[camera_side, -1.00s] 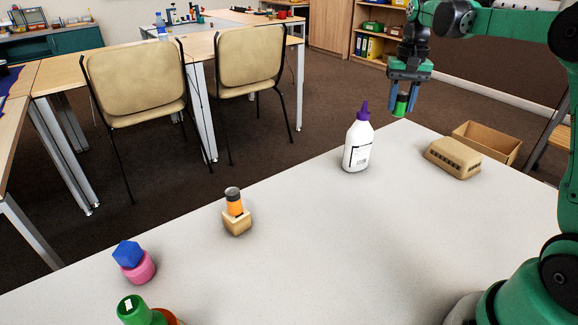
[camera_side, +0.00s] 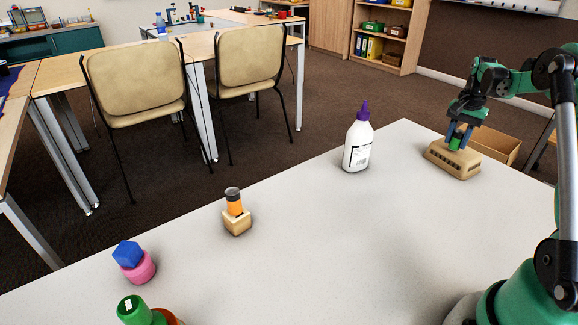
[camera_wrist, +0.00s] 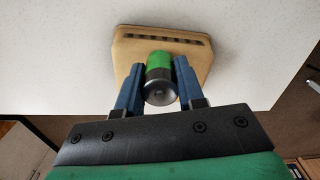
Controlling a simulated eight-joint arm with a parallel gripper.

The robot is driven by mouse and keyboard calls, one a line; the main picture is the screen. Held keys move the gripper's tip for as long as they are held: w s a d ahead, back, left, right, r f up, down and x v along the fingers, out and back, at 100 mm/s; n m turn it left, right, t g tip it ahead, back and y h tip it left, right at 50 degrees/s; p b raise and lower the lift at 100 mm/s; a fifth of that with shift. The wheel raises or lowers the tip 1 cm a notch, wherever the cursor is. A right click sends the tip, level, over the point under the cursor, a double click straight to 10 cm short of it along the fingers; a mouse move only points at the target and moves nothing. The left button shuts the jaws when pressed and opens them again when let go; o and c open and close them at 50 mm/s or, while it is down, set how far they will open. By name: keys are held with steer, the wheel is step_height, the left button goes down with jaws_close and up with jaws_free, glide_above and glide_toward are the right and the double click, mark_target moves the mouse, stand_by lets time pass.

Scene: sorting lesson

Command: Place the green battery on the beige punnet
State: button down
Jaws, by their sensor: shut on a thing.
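The green battery (camera_side: 454,143) has a dark end and is held between the blue fingers of my gripper (camera_side: 460,134). In the wrist view the battery (camera_wrist: 159,66) sits between both fingertips (camera_wrist: 160,68), its dark end toward the camera. The beige punnet (camera_side: 450,165) is a low tan block with a row of dark slots along its side, at the right of the table. It also shows in the wrist view (camera_wrist: 128,48) behind the battery. The battery is over the punnet's top; whether it touches is hard to tell.
A white bottle with a purple cap (camera_side: 357,145) stands left of the punnet. An open brown box (camera_side: 497,147) is behind it. An orange and black battery (camera_side: 234,205) stands on a wooden block, left of centre. The table's middle is clear.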

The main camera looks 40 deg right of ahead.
steer(key=shift+f, duration=0.35)
steer(key=shift+f, duration=0.1)
steer(key=c, duration=0.5)
jaws_free()
steer(key=shift+c, duration=0.2)
